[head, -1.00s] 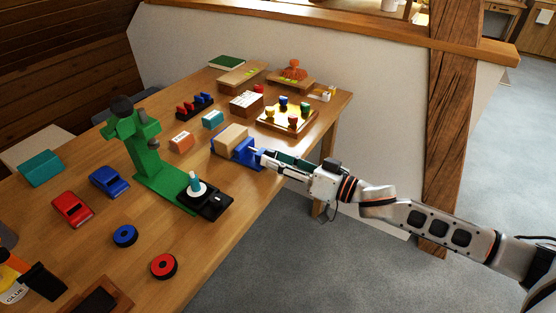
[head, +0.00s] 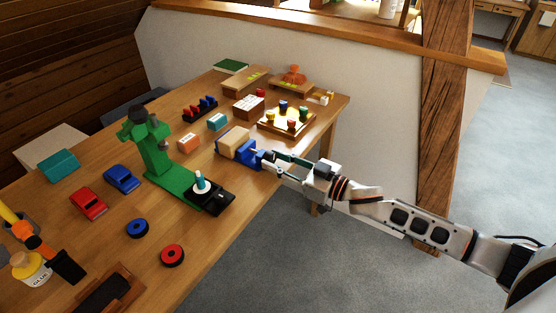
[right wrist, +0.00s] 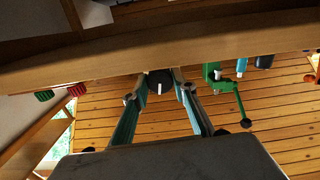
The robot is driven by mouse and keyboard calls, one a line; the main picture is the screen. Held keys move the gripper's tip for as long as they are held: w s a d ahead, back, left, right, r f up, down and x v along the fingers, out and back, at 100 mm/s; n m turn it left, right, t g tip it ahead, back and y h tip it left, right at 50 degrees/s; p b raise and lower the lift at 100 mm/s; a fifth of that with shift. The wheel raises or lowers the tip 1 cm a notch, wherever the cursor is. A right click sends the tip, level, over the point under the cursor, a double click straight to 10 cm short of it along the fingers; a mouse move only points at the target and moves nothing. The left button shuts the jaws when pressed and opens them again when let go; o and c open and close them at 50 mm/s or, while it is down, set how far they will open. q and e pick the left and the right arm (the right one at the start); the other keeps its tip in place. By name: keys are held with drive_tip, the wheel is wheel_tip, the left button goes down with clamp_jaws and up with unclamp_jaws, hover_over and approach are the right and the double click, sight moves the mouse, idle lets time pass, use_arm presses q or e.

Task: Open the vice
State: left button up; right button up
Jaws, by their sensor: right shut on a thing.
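The blue vice (head: 246,155) sits at the table's right edge, with a pale wooden block (head: 234,138) at its jaws. I cannot tell whether there is a gap between jaw and block. My right gripper (head: 266,159) reaches in from the right and is shut on the vice's handle at its outer end. In the right wrist view, my two fingers (right wrist: 161,80) stand on either side of a dark round knob (right wrist: 154,78) with a white mark. The fingers hide most of the handle in the head view. My left gripper is not in view.
A green press (head: 165,165) stands left of the vice. A teal block (head: 217,122), an orange block (head: 188,142) and a peg board (head: 287,119) lie nearby. Toy cars and wheels lie toward the front. Right of the table edge is open floor (head: 300,255).

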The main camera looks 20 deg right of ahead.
drive_tip(key=o, duration=1.1)
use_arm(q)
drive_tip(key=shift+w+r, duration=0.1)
use_arm(e)
drive_tip(key=v, duration=1.2)
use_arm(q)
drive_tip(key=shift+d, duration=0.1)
use_arm(e)
drive_tip(key=shift+s+d, duration=0.1)
drive_tip(key=shift+d, duration=0.05)
